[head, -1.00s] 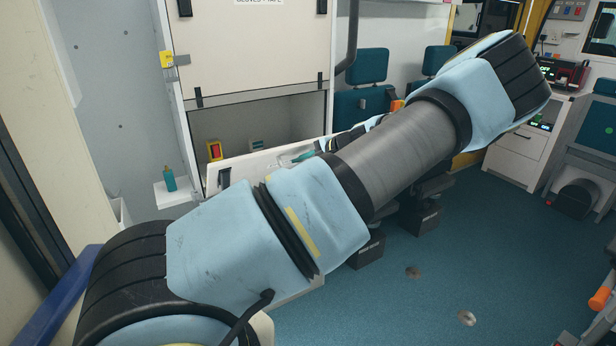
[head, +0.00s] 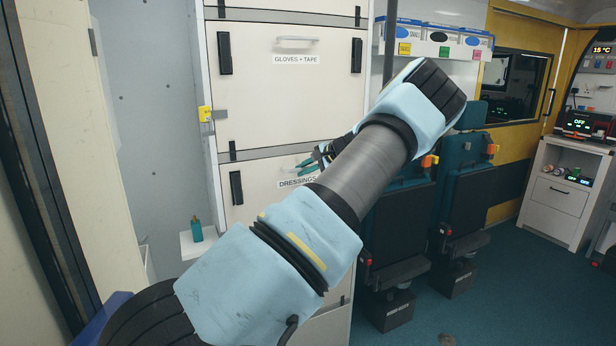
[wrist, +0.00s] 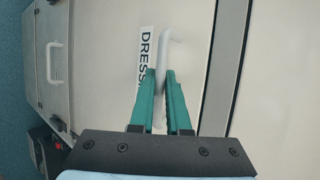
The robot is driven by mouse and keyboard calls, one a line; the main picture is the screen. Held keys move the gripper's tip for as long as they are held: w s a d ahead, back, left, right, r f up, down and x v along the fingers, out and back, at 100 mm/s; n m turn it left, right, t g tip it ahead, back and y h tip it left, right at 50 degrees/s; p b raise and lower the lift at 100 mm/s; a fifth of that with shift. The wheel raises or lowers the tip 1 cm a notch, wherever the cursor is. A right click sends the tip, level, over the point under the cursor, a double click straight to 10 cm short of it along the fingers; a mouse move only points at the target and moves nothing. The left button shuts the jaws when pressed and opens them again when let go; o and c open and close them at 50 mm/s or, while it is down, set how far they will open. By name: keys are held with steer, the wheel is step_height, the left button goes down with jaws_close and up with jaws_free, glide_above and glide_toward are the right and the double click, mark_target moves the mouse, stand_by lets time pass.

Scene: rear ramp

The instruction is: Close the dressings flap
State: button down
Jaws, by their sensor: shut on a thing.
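The dressings flap (head: 258,197) is a cream panel labelled DRESSINGS, low on the white cabinet. It stands upright, about level with the panel above, with no opening visible around it; its right part is hidden behind my arm. In the wrist view the flap (wrist: 205,50) fills the middle, with its light handle (wrist: 174,37) and part of its label showing. My gripper (wrist: 159,73) has its teal fingers on either side of the handle and is shut on it. In the head view my gripper (head: 305,165) is partly hidden by my forearm.
The gloves and tape flap (head: 290,100) is shut just above. A yellow catch (head: 205,114) sits on the cabinet's left edge. A teal bottle (head: 196,229) stands on a small shelf at left.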

steer(key=shift+w+a, duration=0.15)
steer(key=shift+a, duration=0.05)
steer(key=shift+r, duration=0.15)
steer(key=c, duration=1.2)
jaws_free()
steer(key=shift+o, duration=0.2)
steer(key=shift+d+r+b, duration=0.3)
steer(key=shift+d+b, duration=0.05)
steer(key=shift+d, duration=0.1)
steer(key=b+v, duration=0.2)
steer(key=v, duration=0.7)
steer(key=shift+s+d+b, duration=0.25)
steer(key=shift+s+b, duration=0.15)
steer(key=shift+s, duration=0.05)
steer(key=shift+d, duration=0.15)
steer(key=s+a+f+n+g+h, duration=0.5)
steer(key=s+a+f, duration=0.5)
steer(key=s+a, duration=0.3)
steer(key=s+f+n+h, duration=0.2)
steer(key=s+n+h, duration=0.2)
steer(key=s, duration=1.9)
steer(key=shift+s+d, duration=0.2)
steer(key=shift+s, duration=0.05)
